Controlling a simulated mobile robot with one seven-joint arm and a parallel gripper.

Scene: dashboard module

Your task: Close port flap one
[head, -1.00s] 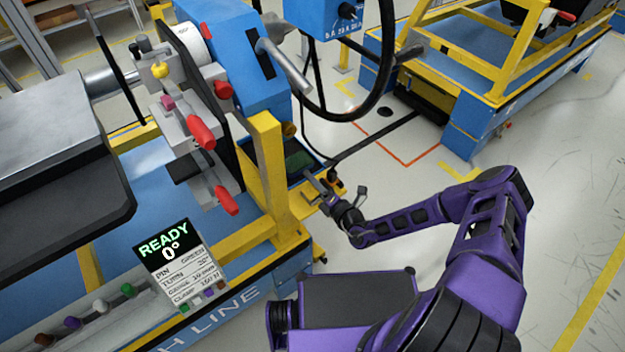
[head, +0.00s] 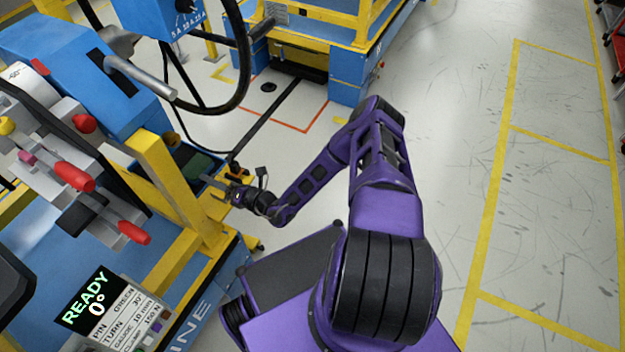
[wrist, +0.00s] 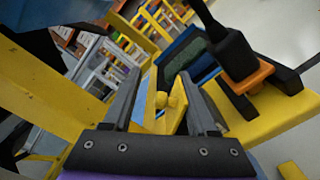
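My gripper (head: 212,188) is beside the yellow ledge (head: 236,193) at the corner of the blue and yellow bench. In the wrist view my gripper (wrist: 158,80) has its two dark fingers apart, with nothing clearly held. Between them shows a small yellow piece with a rounded knob (wrist: 173,99), which may be port flap one. I cannot tell whether a finger touches it or how far it stands open. An orange port piece with a black plug and cable (wrist: 238,62) stands to the right of the fingers. It also shows small in the head view (head: 240,174).
A yellow post (head: 170,190) rises left of my gripper. The blue machine (head: 85,75) with red-tipped handles (head: 75,177) is further left. A READY 0° display (head: 92,302) is at the lower left. A black hose hangs behind. Open floor lies to the right.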

